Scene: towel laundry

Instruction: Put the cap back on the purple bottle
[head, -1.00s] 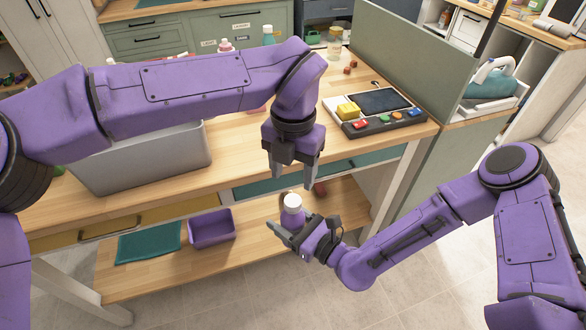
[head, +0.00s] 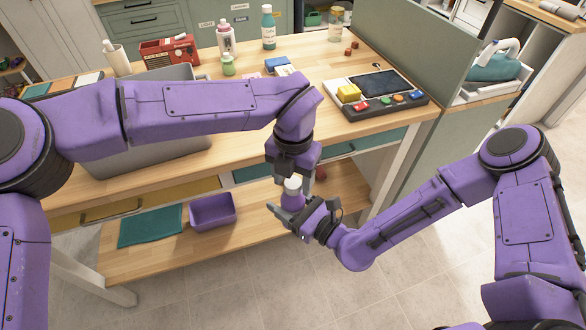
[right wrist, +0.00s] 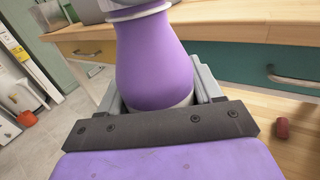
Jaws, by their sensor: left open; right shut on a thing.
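The purple bottle (head: 292,200) is upright in my right gripper (head: 291,213), which is shut around its lower body. In the right wrist view the bottle (right wrist: 153,62) fills the middle, with a pale ring at its neck. A white cap-like top (head: 293,184) shows on the bottle in the head view; I cannot tell how firmly it sits. My left gripper (head: 295,175) points down at the bottle's top, open, with its fingers beside the white top. Its fingertips are partly hidden, and I cannot tell whether they touch it.
The lower shelf holds a purple bin (head: 213,212), a teal cloth (head: 150,226) and a small dark red object (right wrist: 283,128). On the tabletop stand a grey bin (head: 150,150), several bottles and a button panel (head: 378,102). The table's front edge is close behind the bottle.

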